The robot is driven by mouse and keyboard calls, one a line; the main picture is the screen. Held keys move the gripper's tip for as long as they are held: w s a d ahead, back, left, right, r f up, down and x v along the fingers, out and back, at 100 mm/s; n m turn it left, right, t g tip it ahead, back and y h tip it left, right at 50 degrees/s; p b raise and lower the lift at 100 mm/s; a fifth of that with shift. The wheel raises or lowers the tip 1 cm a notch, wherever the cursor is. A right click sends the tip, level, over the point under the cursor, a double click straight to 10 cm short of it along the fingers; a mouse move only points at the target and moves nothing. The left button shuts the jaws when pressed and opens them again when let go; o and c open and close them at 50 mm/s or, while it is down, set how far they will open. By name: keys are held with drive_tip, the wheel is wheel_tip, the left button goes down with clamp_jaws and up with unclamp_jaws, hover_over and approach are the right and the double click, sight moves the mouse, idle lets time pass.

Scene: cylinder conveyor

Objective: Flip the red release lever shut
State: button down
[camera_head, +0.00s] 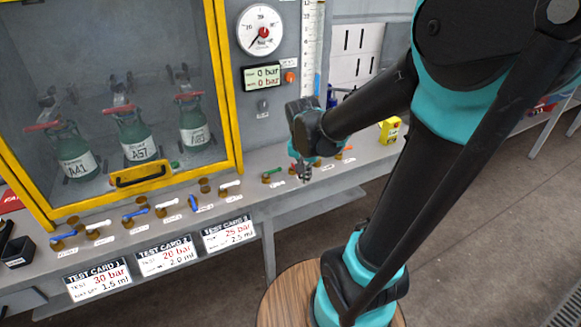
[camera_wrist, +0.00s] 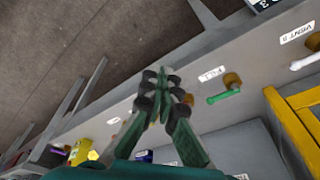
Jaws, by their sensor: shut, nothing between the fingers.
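My gripper (camera_head: 304,176) is shut and empty, low over the front ledge of the bench, right of the green lever (camera_head: 273,172). In the wrist view my gripper (camera_wrist: 162,78) points at the ledge, with its fingers together. A small red-orange lever (camera_head: 346,150) sits on the ledge just right of my gripper; it is too small to tell its position for sure. In the wrist view my fingers hide most of the ledge there, and no red lever shows clearly. The green lever (camera_wrist: 224,96) also shows there, beside the label FILL.
A yellow-framed cabinet (camera_head: 228,90) with several green cylinders (camera_head: 137,140) stands at the left. Blue and white levers (camera_head: 136,214) line the ledge. A dial (camera_head: 260,30) and digital display (camera_head: 263,77) are above. A yellow box (camera_head: 389,130) stands to the right.

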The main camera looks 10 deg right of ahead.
drive_tip(key=w+a+r+m+g+h, duration=0.1)
drive_tip(key=w+a+r+m+h, duration=0.1)
drive_tip(key=w+a+r+m, duration=0.3)
drive_tip(key=w+a+m, duration=0.3)
drive_tip(key=w+a, duration=0.1)
drive_tip(key=w, duration=0.1)
drive_tip(key=shift+w, duration=0.35)
drive_tip(key=shift+f, duration=0.1)
drive_tip(key=x, duration=0.9)
drive_tip(key=shift+s, duration=0.15)
drive_tip(key=d, duration=0.1)
drive_tip(key=w+d+f, duration=0.1)
drive_tip(key=d, duration=0.1)
drive_tip(key=shift+f, duration=0.25)
drive_tip(key=shift+w+d+f, duration=0.1)
drive_tip(key=shift+w+d, duration=0.05)
drive_tip(key=shift+d, duration=0.4)
